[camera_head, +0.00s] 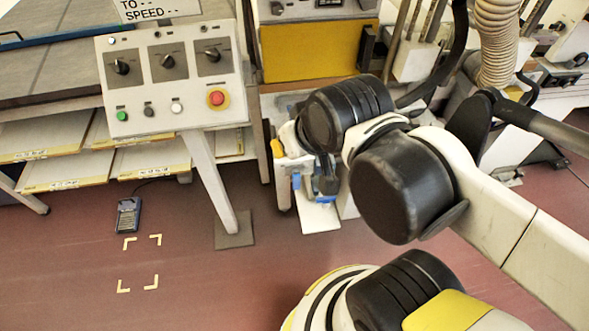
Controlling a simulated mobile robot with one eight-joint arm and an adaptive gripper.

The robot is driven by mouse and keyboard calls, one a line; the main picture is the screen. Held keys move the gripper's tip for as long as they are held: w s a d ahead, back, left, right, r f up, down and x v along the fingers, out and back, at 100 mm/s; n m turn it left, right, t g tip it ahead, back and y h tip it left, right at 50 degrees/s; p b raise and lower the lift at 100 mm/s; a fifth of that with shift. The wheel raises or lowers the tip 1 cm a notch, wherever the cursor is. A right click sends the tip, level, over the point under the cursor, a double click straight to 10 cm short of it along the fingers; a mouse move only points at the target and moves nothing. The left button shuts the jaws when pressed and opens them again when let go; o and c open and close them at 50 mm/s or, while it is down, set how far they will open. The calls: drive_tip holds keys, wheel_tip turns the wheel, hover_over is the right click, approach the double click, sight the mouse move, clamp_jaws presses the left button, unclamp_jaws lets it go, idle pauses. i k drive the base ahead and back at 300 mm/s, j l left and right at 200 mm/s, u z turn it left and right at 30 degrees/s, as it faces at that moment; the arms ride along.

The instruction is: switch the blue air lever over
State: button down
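I cannot make out the blue air lever for certain. Small blue parts (297,181) show low beside the white stand, partly hidden behind my wrist, and I cannot tell whether one of them is the lever. My arm reaches in from the right, and its black wrist joints cover much of that area. My gripper (326,182) seems to be the small dark end below the wrist, pointing down among the blue parts. Its fingers are too small and hidden to show whether they are open or touching anything.
A sloped control panel (170,88) with dials, buttons and a red stop button (216,98) stands on a post at left. Behind are a yellow panel (310,50) and a ribbed hose (497,40). A handheld device (128,215) lies on the open red floor near corner marks.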

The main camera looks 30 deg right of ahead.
sight(296, 177)
drive_tip(key=k+j, duration=0.45)
drive_tip(key=k, duration=0.15)
drive_tip(key=k+j, duration=0.45)
drive_tip(key=k+z, duration=0.05)
drive_tip(key=k, duration=0.05)
